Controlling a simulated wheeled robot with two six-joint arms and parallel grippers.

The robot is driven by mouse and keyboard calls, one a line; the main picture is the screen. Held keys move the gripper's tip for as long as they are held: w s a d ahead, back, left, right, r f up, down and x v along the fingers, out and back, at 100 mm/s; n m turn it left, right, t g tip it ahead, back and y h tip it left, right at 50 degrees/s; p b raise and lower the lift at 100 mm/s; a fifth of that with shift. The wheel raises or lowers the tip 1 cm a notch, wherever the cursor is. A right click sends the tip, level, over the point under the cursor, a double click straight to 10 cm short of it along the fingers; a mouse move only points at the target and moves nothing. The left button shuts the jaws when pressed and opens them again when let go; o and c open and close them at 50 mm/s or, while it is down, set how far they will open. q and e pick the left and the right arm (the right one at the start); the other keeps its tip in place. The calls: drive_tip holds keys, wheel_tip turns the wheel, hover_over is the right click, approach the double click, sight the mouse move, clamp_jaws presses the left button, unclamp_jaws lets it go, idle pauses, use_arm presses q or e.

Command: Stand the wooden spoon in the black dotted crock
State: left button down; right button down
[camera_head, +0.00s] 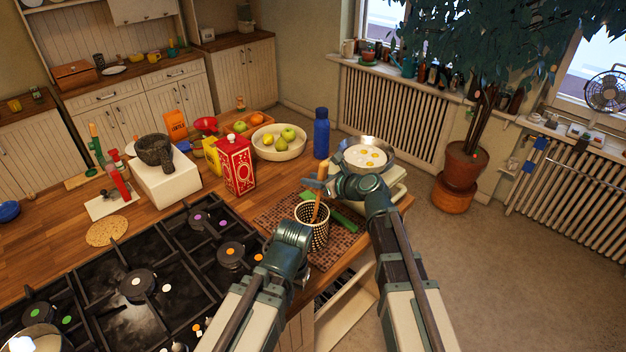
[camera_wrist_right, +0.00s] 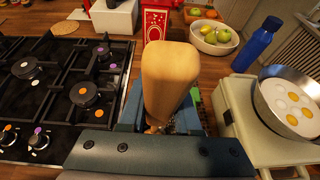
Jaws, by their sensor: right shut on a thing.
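The wooden spoon (camera_head: 317,208) is upright, slightly tilted, in the grip of my right gripper (camera_head: 322,184). Its lower part meets the mouth of the black dotted crock (camera_head: 313,238); it looks to be inside, but the lower end is hidden. In the right wrist view the pale wooden end of the spoon (camera_wrist_right: 168,78) rises large between the jaws and hides what is below. The crock stands upright on a brown checked mat. My left gripper (camera_head: 294,234) is just left of the crock in the picture; its fingers cannot be made out.
A pan of eggs (camera_head: 366,157) sits on a white appliance at right. A blue bottle (camera_head: 321,133), red tin (camera_head: 235,165) and fruit bowl (camera_head: 280,143) stand behind. The black hob (camera_head: 140,285) fills the left foreground.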

drive_tip(key=c, duration=0.5)
unclamp_jaws()
drive_tip(key=p+v, duration=0.5)
drive_tip(key=v, duration=0.9)
drive_tip(key=shift+a, duration=0.1)
